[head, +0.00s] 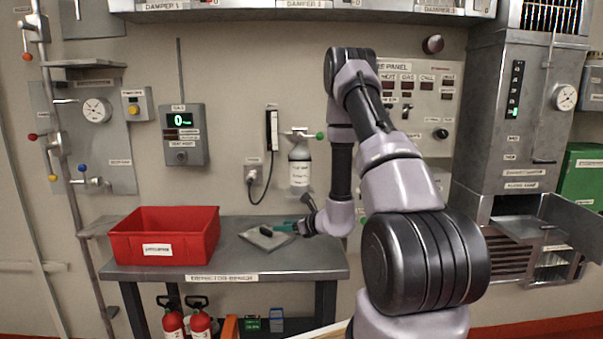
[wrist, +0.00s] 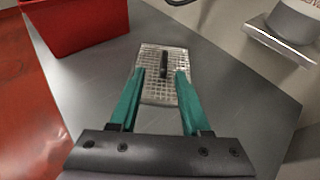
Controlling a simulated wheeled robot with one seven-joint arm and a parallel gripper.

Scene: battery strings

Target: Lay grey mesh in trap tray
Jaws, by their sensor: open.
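The grey mesh (wrist: 152,53) is a flat wire-grid panel with a dark bar handle (wrist: 164,65) standing on it. It lies on the grey metal bench, and it also shows in the head view (head: 262,239). My gripper (wrist: 160,74) has two teal fingers, open and apart, reaching over the near part of the mesh on either side of the handle's near end. I cannot tell whether they touch it. In the head view my gripper (head: 286,226) is low over the bench beside the mesh. I cannot surely make out the trap tray; an open compartment (head: 553,260) shows in the cabinet at right.
A red bin (head: 192,248) stands on the bench (head: 318,262) left of the mesh. A white-labelled bottle (head: 299,168) hangs on the wall behind. The grey cabinet (head: 500,110) at right has an open door (head: 572,222). Fire extinguishers (head: 199,322) stand under the bench.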

